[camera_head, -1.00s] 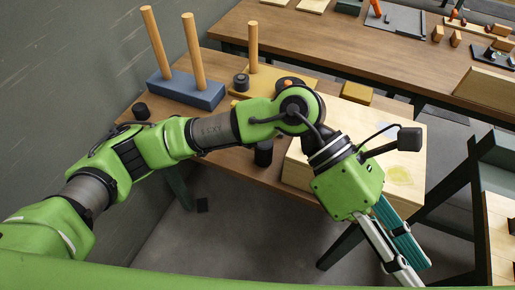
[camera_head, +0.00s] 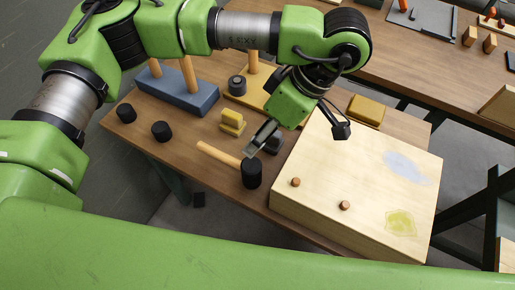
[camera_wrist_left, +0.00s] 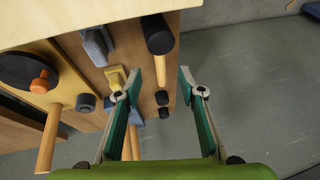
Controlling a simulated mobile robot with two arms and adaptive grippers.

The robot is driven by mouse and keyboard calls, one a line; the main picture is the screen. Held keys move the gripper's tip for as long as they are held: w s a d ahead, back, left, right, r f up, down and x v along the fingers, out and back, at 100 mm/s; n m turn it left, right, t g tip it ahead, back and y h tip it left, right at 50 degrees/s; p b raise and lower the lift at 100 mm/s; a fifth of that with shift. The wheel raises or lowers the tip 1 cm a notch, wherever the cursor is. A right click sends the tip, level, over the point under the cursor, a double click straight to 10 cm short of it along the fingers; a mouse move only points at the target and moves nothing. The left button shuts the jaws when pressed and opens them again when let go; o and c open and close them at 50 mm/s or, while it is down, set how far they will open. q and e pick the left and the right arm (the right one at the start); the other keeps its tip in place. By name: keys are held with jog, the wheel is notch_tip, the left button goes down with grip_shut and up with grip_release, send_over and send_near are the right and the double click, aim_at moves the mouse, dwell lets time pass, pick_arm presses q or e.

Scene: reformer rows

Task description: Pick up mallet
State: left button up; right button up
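The mallet has a black cylindrical head (camera_head: 251,174) and a light wooden handle (camera_head: 218,154). It lies on the wooden table, handle pointing left, beside the pale wooden box. In the left wrist view the mallet head (camera_wrist_left: 158,36) is at the top, and its handle runs down toward the gap between my fingers. My left gripper (camera_head: 259,143) is above the table near the mallet's head and handle. In the wrist view the left gripper (camera_wrist_left: 157,72) has its fingers wide apart, with nothing held. My right gripper is not in view.
The pale box (camera_head: 330,180) with small pegs stands right of the mallet. A yellow block (camera_head: 232,122), black cylinders (camera_head: 161,131) and a blue peg base (camera_head: 180,92) stand left and behind. Free tabletop lies left of the handle.

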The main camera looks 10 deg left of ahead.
aim_at(237, 161)
pick_arm(q)
jog(key=x, duration=0.7)
jog(key=shift+a+p, duration=0.2)
jog(key=shift+p, duration=0.15)
jog(key=shift+w+a+f, duration=0.1)
jog(key=shift+w+f, duration=0.05)
jog(key=shift+f, duration=0.45)
jog(key=p+x, duration=0.2)
jog(key=x, duration=0.2)
jog(key=shift+a, duration=0.15)
jog(key=shift+a+f, duration=0.2)
jog(key=shift+f, duration=0.35)
grip_shut()
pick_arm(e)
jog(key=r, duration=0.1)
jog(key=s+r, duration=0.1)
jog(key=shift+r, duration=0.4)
